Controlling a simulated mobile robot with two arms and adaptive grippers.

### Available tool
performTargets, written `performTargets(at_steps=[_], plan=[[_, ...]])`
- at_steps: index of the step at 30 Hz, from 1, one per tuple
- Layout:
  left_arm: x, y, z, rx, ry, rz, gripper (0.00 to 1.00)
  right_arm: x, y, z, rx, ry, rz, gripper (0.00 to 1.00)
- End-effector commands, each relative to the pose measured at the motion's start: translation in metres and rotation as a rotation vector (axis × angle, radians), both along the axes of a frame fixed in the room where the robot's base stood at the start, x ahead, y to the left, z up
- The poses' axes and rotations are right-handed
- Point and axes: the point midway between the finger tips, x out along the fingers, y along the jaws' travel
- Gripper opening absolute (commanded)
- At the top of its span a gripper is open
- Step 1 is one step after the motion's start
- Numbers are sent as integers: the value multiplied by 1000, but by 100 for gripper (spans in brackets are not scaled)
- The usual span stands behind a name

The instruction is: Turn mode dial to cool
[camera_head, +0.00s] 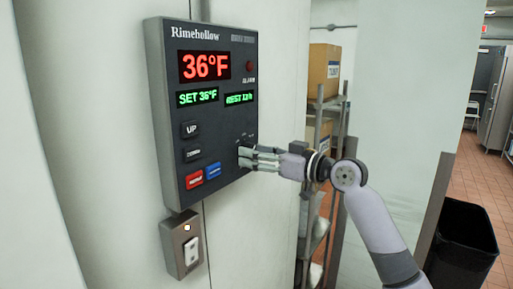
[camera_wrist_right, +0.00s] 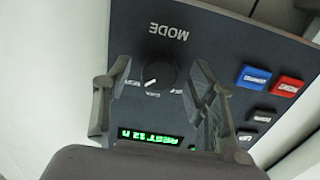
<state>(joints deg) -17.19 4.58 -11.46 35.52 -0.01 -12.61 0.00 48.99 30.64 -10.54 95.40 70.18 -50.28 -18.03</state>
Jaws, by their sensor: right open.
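The dark control panel (camera_head: 220,125) is fixed to the wall and reads 36°F in red. The black round mode dial (camera_wrist_right: 158,70) shows in the right wrist view beside the word MODE, which appears upside down. A short white mark is on its lower edge, near small labels too blurred to read. My right gripper (camera_head: 246,156) is at the panel's lower right, its fingers hiding the dial in the head view. In the wrist view the right gripper (camera_wrist_right: 160,75) is open, one finger on each side of the dial with gaps visible. My left gripper is not in view.
UP (camera_head: 190,130) and a lower dark button, plus red (camera_head: 194,179) and blue (camera_head: 213,171) buttons, sit left of the dial. A switch box (camera_head: 182,245) is below the panel. Shelves with cardboard boxes (camera_head: 324,72) stand behind; a black bin (camera_head: 463,250) is at right.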

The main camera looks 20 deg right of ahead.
Motion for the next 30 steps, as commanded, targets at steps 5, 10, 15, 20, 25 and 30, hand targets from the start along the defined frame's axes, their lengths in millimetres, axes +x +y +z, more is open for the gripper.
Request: performTargets(at_steps=[5, 10, 15, 20, 25, 30], plan=[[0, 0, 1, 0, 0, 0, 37, 3, 2, 0, 0, -1, 0, 52], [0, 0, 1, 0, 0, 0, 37, 2, 2, 0, 0, -1, 0, 50], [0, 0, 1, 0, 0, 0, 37, 2, 2, 0, 0, 0, 0, 39], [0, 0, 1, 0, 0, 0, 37, 2, 2, 0, 0, 0, 0, 28], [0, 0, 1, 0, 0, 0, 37, 2, 2, 0, 0, 0, 0, 17], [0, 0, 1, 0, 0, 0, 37, 2, 2, 0, 0, 0, 0, 6]])
